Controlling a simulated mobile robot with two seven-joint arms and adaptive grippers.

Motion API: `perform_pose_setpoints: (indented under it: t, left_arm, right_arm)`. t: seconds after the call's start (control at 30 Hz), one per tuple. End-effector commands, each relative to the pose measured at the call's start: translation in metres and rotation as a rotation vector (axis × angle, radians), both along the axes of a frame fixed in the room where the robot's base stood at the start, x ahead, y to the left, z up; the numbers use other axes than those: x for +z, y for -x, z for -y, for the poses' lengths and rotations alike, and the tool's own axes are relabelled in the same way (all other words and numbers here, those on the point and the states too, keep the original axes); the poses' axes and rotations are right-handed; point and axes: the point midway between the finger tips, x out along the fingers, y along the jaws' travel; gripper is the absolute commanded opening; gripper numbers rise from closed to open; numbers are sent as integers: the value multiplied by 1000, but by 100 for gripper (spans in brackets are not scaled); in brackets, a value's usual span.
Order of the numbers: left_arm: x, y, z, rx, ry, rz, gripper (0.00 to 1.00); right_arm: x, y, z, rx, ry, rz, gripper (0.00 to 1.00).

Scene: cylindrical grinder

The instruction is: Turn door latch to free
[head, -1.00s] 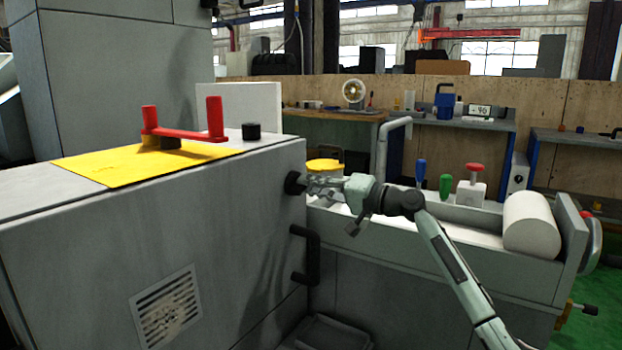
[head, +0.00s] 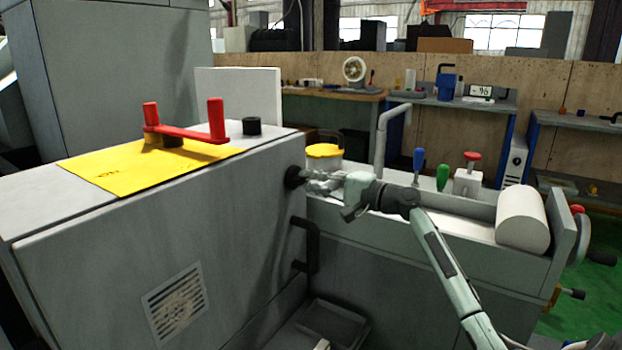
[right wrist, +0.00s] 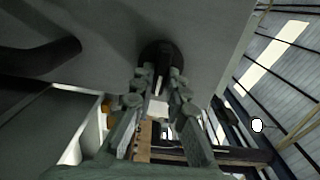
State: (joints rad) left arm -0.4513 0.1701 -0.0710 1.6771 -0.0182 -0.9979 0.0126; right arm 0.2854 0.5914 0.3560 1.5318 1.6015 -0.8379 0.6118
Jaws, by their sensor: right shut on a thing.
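The door latch (head: 293,177) is a black round knob on the grey cabinet door's face, near its upper right edge. My right gripper (head: 312,182) is at the latch, its fingers reaching it from the right. In the right wrist view the two fingers (right wrist: 160,84) close on the black latch (right wrist: 161,55), one on each side. The fingertips partly hide the latch, so its exact angle cannot be told. My left gripper is not in view.
A black door handle (head: 312,247) sits below the latch. A red crank (head: 187,132) stands on the yellow plate (head: 105,168) atop the cabinet. A grey tray (head: 335,325) is below.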

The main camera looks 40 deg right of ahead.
Motion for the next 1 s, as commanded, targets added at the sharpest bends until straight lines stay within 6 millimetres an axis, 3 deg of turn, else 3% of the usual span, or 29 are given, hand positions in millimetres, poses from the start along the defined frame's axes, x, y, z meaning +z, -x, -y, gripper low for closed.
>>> perform_pose_setpoints:
  t: [0.3,0.33,0.5,0.83,1.0]
  left_arm:
    - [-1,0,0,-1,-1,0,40]
    - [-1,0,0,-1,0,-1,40]
    - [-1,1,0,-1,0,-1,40]
    - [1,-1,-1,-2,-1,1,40]
    - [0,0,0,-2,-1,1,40]
  right_arm:
    - [1,0,1,-2,-6,1,0]
    - [1,0,1,-2,-6,1,15]
    - [0,0,1,-1,-4,0,34]
    - [0,3,2,-1,-3,-1,34]
    - [-1,24,10,-1,-2,-3,34]
